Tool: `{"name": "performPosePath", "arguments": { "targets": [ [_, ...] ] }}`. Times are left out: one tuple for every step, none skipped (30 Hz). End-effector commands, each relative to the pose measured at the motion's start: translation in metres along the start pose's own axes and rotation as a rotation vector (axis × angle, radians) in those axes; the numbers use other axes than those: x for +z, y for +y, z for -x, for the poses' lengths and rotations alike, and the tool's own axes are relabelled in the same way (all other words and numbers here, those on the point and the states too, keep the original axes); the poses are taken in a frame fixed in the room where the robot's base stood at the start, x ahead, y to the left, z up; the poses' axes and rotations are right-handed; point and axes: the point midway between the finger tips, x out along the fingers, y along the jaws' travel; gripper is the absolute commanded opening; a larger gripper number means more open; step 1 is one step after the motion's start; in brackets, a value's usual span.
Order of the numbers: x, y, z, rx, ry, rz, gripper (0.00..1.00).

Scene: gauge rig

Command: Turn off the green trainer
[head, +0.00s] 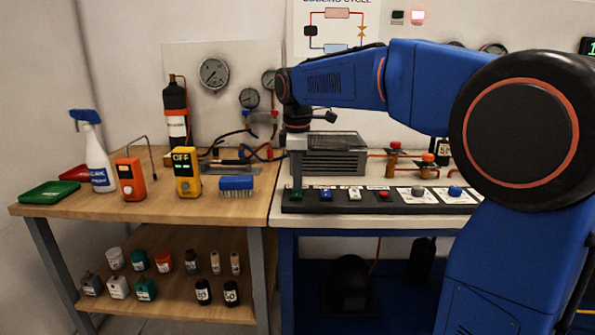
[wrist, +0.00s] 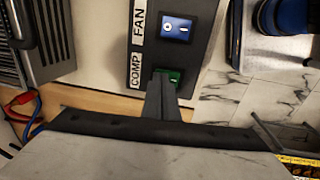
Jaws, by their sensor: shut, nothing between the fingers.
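A black switch panel (head: 340,208) runs along the front edge of the white-topped bench. Its green rocker switch (head: 297,195) is at the left end; in the wrist view the green switch (wrist: 175,75) sits beside the label COMP. A blue rocker switch (head: 326,195) is to its right, labelled FAN in the wrist view (wrist: 177,29). My gripper (head: 297,176) is shut and empty, pointing down just above the green switch. Its fingertips (wrist: 162,84) partly cover that switch in the wrist view; I cannot tell whether they touch it.
White (head: 355,194) and red (head: 384,195) switches and two knobs continue along the panel. A finned grey unit (head: 335,160) stands behind my gripper. A red lamp (head: 418,16) glows on the wall. The wooden table at left holds a yellow meter (head: 186,180) and a brush (head: 237,184).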

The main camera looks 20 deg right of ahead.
Motion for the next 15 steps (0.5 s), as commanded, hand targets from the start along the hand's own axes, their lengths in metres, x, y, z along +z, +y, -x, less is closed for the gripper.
{"name": "performPosePath", "arguments": {
  "targets": [
    [0.0000,0.0001,-0.0011,0.000,0.000,0.000,0.00],
    [0.0000,0.0001,-0.0015,0.000,0.000,0.000,0.00],
    [0.0000,0.0001,-0.0017,0.001,0.000,0.000,0.00],
    [-0.0001,0.0002,-0.0018,0.001,0.000,0.000,0.00],
    [-0.0001,0.0001,-0.0018,0.001,0.000,0.000,0.00],
    [-0.0001,0.0002,-0.0017,0.001,0.000,0.000,0.00],
    [-0.0001,0.0001,-0.0016,0.001,0.000,0.000,0.00],
    [-0.0001,0.0001,-0.0016,0.001,0.000,0.000,0.00],
    [-0.0001,0.0001,-0.0016,0.000,0.000,0.000,0.00],
    [-0.0001,0.0001,-0.0016,0.000,0.000,0.000,0.00],
    [-0.0001,0.0002,-0.0018,0.000,0.000,0.000,0.00],
    [-0.0001,0.0005,-0.0030,0.000,0.000,0.000,0.00],
    [0.0000,0.0011,-0.0048,0.000,0.000,0.000,0.00],
    [0.0000,0.0019,-0.0075,-0.002,-0.001,0.000,0.00],
    [0.0000,0.0019,-0.0072,-0.002,0.000,0.000,0.00]
  ]
}}
